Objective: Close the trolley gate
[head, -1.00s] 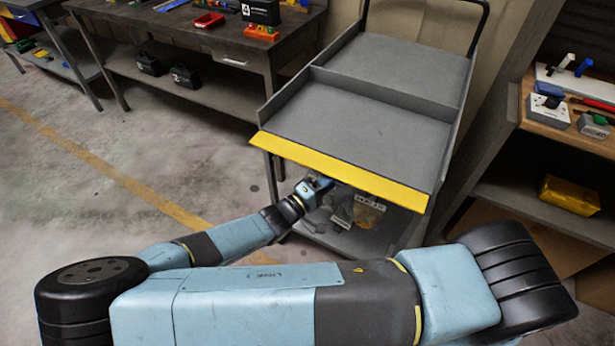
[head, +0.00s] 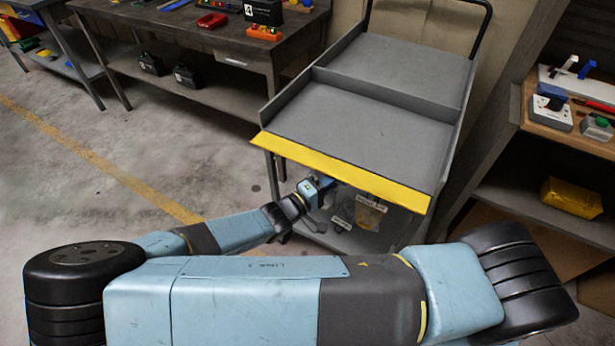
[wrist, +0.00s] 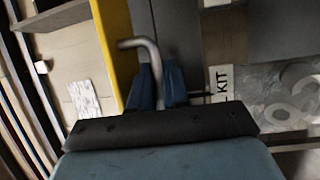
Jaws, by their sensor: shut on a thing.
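The grey trolley (head: 375,110) stands ahead of me with its upper tray empty. Its yellow gate (head: 340,173) runs along the tray's near edge, tilted outward and not upright. My gripper (head: 325,185) is just below the gate, left of its middle, partly hidden by the gate. In the wrist view my gripper (wrist: 158,82) has its blue fingers shut on a bent grey metal rod (wrist: 140,45), whose hooked end sticks out past them. The yellow strip of the gate (wrist: 113,45) lies just left of the fingers. What the rod joins is hard to tell.
The trolley's lower shelf holds bagged parts (head: 370,213) and a white label. A workbench (head: 215,45) stands at the back left, and a shelf unit with a yellow box (head: 570,197) at the right. The floor to the left is clear.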

